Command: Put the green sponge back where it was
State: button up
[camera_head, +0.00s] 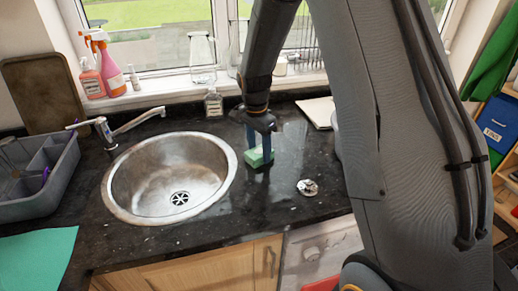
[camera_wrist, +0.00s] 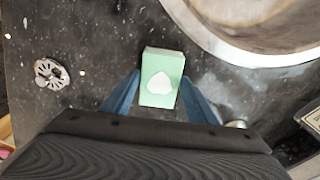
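The green sponge (camera_head: 256,157) is a small block on the dark counter, just right of the sink; I cannot tell whether it touches the counter. My gripper (camera_head: 259,150) points down over it, one finger on each side. In the wrist view the sponge (camera_wrist: 161,78) shows a pale patch on its top face. The blue fingers of my gripper (camera_wrist: 161,88) meet its left and right sides with no clear gap, so the gripper looks shut on it.
The round metal sink (camera_head: 112,190) lies left of the sponge. A metal drain piece (camera_head: 307,187) lies to its right. A small bottle (camera_head: 213,103) stands behind the sink. A grey caddy (camera_head: 45,185) is at far left. The counter in front of the sponge is clear.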

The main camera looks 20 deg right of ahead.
aim_at(257, 152)
jog(key=shift+o, duration=0.9)
jog(key=shift+r, duration=0.1)
jog(key=shift+r, duration=0.5)
notch_tip(257, 152, up, 11)
jog(key=b, duration=0.4)
jog(key=s+f+n, duration=0.2)
jog(key=s+n, duration=0.2)
jog(key=s, duration=0.3)
jog(key=s+f+n, duration=0.3)
jog(key=s+n, duration=0.2)
jog(key=s, duration=0.2)
jog(key=s+f+n+t, duration=0.1)
jog(key=s+f+n, duration=0.2)
jog(key=s, duration=0.5)
jog(key=shift+f+n+y, duration=0.15)
jog(key=shift+n+y, duration=0.25)
jog(key=shift+n, duration=0.3)
